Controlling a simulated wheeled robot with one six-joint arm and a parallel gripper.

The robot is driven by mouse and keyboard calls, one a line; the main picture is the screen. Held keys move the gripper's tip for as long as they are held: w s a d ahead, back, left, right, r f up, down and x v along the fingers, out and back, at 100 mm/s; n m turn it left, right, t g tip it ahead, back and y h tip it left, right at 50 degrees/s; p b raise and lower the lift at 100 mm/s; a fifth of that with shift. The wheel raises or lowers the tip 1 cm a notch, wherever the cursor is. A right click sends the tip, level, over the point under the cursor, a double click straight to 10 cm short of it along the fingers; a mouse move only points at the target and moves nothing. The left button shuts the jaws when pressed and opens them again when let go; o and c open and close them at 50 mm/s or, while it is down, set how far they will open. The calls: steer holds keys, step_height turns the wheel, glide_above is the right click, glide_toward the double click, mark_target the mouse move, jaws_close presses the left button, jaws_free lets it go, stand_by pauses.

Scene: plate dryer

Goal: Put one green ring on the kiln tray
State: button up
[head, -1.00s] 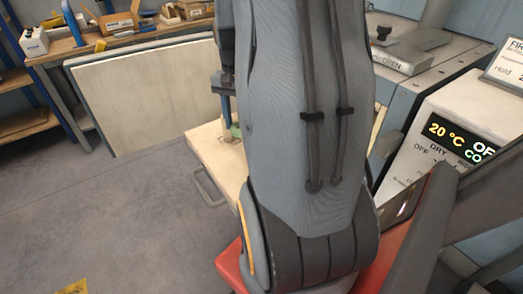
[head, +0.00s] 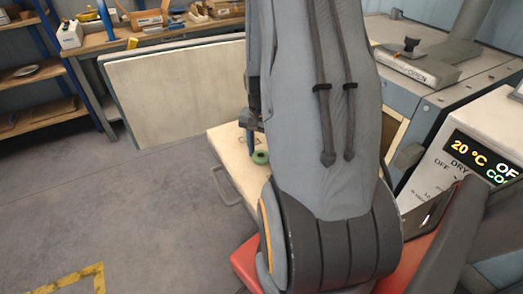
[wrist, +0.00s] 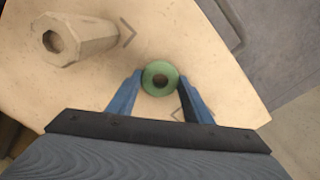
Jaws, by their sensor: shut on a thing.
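A green ring (wrist: 160,78) with a dark centre hole is between the two blue fingers of my gripper (wrist: 160,86) in the wrist view. The fingers are shut on its outer sides. In the head view the ring (head: 261,157) shows beside the blue finger (head: 248,142), partly behind my arm. In the head view the tray (head: 225,150) is partly covered by my arm. I cannot tell whether the ring touches the tray.
A cream many-sided piece with a hole (wrist: 78,40) lies on the tray, left of the ring. A metal handle (head: 228,187) is on the tray's side. A control box (head: 478,140) reading 20 °C stands right. Open floor (head: 130,205) is left.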

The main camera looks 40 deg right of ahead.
mark_target(261, 155)
steer(key=shift+f, duration=0.1)
steer(key=o, duration=1)
steer(key=shift+r+b, duration=1.15)
steer(key=shift+r, duration=5)
steer(key=s+a+n, duration=0.1)
steer(key=a+n, duration=0.3)
steer(key=a, duration=0.4)
steer(key=s+a+n, duration=0.1)
steer(key=a+n, duration=0.3)
steer(key=a, duration=0.4)
steer(key=a+f+n+t, duration=0.1)
steer(key=a+n, duration=0.4)
steer(key=a, duration=0.3)
steer(key=shift+s+a, duration=0.25)
steer(key=shift+s, duration=0.15)
